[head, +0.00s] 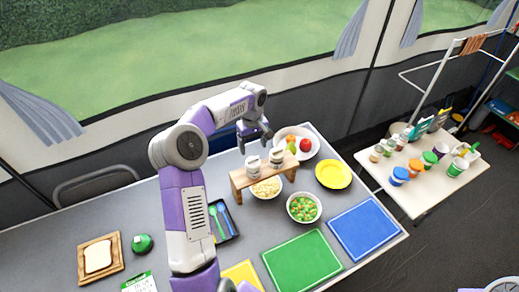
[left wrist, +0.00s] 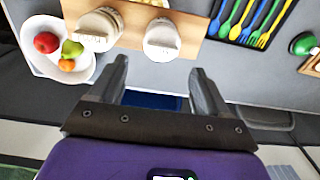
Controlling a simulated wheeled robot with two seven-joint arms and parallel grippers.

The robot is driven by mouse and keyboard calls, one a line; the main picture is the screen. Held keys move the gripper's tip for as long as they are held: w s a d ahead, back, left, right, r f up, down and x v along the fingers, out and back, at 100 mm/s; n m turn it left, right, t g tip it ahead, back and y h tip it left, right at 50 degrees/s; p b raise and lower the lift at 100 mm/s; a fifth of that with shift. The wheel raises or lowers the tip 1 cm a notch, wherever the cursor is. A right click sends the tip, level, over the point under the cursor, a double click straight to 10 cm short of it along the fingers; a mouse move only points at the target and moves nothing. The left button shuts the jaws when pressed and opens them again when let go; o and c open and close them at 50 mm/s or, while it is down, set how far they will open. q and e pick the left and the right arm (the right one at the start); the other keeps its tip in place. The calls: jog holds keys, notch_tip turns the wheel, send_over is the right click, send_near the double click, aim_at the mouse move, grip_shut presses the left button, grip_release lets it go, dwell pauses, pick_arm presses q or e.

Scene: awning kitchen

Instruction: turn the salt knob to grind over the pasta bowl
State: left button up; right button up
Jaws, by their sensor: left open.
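Two white round grinder knobs, a left one (head: 253,163) and a right one (head: 276,157), sit on a wooden stand (head: 240,180). I cannot read which is salt. The pasta bowl (head: 265,189) is below the stand's front edge. My left gripper (head: 256,143) is open and empty, behind and above the knobs. In the left wrist view, the left gripper (left wrist: 161,68) has its fingers apart. The head view's left knob (left wrist: 162,38) shows beyond the gap between them, and the right knob (left wrist: 98,30) lies further left. Neither knob is between the fingers. My right gripper is not in view.
A fruit plate (head: 310,135) stands right of the stand, with a yellow plate (head: 333,174) and a vegetable bowl (head: 304,207) nearby. A utensil tray (head: 231,226) lies to the left. Green (head: 302,262) and blue (head: 364,231) boards lie in front.

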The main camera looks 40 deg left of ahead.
aim_at(253, 159)
pick_arm(q)
jog(key=f, duration=0.6)
jog(key=shift+s+b, duration=0.25)
jog(key=shift+b, duration=0.05)
jog(key=shift+c, duration=0.2)
jog(key=c, duration=1)
jog(key=shift+m, duration=0.3)
